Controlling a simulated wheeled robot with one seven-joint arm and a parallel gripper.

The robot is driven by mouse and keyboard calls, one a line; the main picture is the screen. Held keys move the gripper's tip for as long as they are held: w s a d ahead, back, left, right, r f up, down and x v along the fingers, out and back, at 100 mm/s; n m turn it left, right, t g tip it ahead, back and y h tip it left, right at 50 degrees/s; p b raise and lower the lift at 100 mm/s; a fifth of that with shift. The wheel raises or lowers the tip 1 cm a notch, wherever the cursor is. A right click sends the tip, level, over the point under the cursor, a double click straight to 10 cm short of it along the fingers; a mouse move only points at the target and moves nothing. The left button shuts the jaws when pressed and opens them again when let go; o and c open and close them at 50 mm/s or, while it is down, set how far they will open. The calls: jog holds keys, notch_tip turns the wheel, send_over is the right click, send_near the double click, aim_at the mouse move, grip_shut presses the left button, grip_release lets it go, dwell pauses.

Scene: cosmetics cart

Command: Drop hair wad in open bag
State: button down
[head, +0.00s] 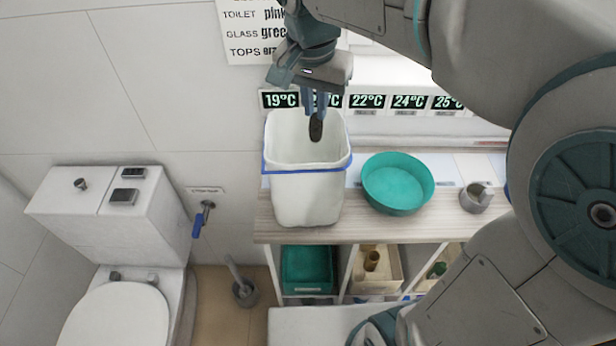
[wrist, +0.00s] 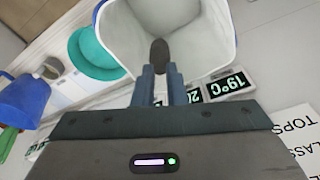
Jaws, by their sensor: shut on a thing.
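The dark hair wad (head: 316,127) is a small dark oval pinched between the fingertips of my gripper (head: 315,114). It also shows in the wrist view (wrist: 160,52), at the ends of the two blue-grey fingers (wrist: 161,72). The open bag (head: 306,198) is white, lines a bin with a blue band around it, and stands on the wooden counter. The wad is over the bag's mouth in both views. In the head view it overlaps the back inner wall; its exact height against the rim is hard to tell. The bag's interior (wrist: 187,25) shows pale in the wrist view.
A teal round bowl (head: 398,184) and a small grey cup (head: 476,197) stand right of the bag on the counter (head: 360,228). Temperature displays (head: 367,101) line the wall behind. A toilet (head: 120,310) is at lower left. A blue container (wrist: 22,100) shows in the wrist view.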

jog(key=shift+f, duration=0.1)
jog(key=c, duration=1.4)
grip_release()
jog(key=r, duration=0.4)
jog(key=s+r, duration=0.1)
jog(key=r, duration=0.4)
jog(key=s+r, duration=0.1)
jog(key=r, duration=0.3)
jog(key=shift+a+r, duration=0.35)
jog(key=shift+a, duration=0.05)
jog(key=shift+a, duration=0.1)
